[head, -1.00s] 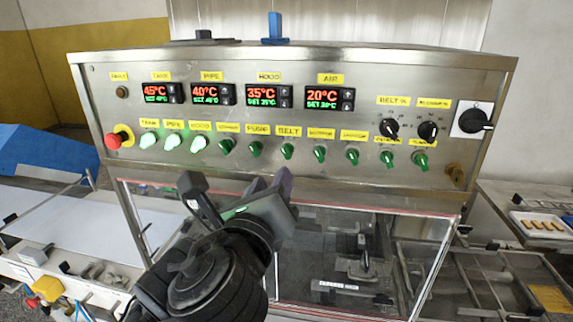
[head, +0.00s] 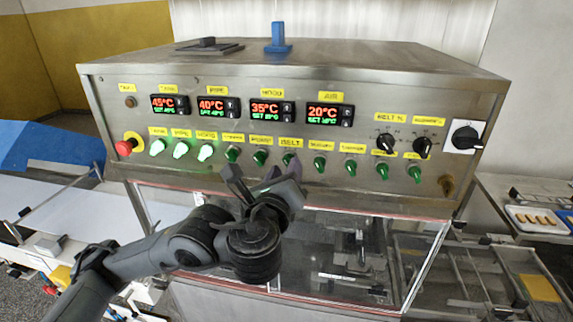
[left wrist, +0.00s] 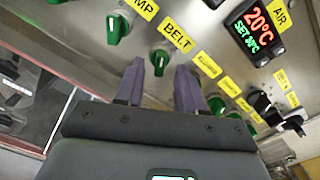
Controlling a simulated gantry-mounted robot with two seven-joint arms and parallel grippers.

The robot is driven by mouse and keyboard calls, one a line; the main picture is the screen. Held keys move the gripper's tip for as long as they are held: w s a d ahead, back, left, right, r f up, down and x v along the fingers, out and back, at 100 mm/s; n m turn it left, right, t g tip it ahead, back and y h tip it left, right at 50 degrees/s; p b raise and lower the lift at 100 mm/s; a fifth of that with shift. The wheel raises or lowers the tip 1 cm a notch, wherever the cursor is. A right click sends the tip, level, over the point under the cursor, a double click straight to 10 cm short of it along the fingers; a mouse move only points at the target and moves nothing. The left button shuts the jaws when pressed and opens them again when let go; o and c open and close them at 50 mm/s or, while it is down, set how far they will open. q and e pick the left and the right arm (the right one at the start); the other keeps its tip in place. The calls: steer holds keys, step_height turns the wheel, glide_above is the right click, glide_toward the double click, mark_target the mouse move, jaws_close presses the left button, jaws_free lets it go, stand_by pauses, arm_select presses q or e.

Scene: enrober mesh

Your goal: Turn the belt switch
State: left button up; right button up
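The belt switch (head: 287,159) is a green knob under the yellow BELT label on the steel control panel (head: 455,100). It stands in the row of green knobs, and my left gripper partly covers its lower side in the head view. My left gripper (head: 283,170) is just below and in front of it, with its purple-grey fingers apart. In the left wrist view, the open fingers (left wrist: 158,72) point at the belt switch (left wrist: 160,60), which shows in the gap between the tips. I cannot tell whether they touch it. My right gripper is not in view.
Neighbouring green knobs stand close on both sides, including the pump knob (left wrist: 118,28). Three lit switches (head: 181,150) and a red emergency button (head: 124,147) are at the left. A clear window (head: 330,250) is below the panel; a tray (head: 538,222) lies at the right.

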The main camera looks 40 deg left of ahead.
arm_select(q)
steer(key=shift+x, duration=1.05)
jaws_close()
